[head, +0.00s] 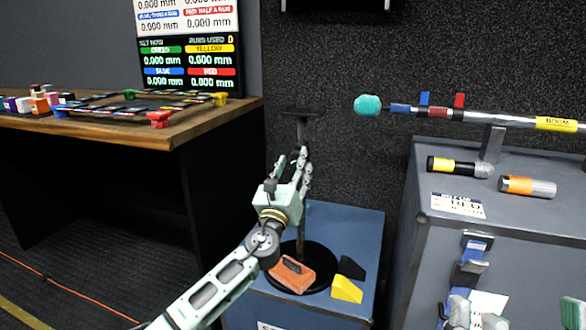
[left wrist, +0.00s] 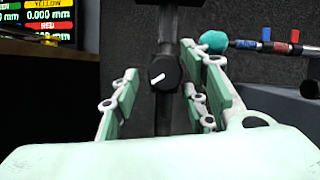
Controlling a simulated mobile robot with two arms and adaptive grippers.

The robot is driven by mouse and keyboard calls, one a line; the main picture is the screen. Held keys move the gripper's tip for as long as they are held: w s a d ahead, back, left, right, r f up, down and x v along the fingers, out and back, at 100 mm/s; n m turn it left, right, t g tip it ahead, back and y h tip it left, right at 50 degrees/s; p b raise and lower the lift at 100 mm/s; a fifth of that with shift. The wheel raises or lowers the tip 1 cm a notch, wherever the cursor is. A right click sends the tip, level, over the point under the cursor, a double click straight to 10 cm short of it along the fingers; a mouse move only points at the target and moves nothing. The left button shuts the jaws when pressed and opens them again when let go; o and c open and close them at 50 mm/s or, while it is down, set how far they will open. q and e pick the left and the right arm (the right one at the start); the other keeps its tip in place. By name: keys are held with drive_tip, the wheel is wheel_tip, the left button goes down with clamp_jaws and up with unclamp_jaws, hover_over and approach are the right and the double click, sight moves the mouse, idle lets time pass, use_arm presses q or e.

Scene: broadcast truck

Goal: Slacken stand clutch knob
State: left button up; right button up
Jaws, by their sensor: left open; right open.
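The clutch knob (left wrist: 164,72) is a round black knob with a white pointer line, on the dark upright stand post (left wrist: 166,28). In the left wrist view it sits between the two fingers of my left gripper (left wrist: 160,85), with a gap on both sides. The line slants from lower left to upper right. In the head view my left gripper (head: 293,158) is open at the stand, just below its flat top (head: 301,113), and largely hides the knob. My right gripper (head: 516,313) shows only in part at the bottom right edge, open and apart from the stand.
The stand's round black base (head: 322,262) rests on a blue case (head: 345,222) with an orange bag (head: 291,275) and a yellow wedge (head: 346,289). A grey case (head: 405,245) at right carries a boom pole (head: 490,117). A wooden desk (head: 190,126) stands at left.

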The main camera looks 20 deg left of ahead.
use_arm(q)
drive_tip(key=shift+w+r, duration=0.1)
drive_tip(key=shift+w, duration=0.1)
drive_tip(key=c, duration=1)
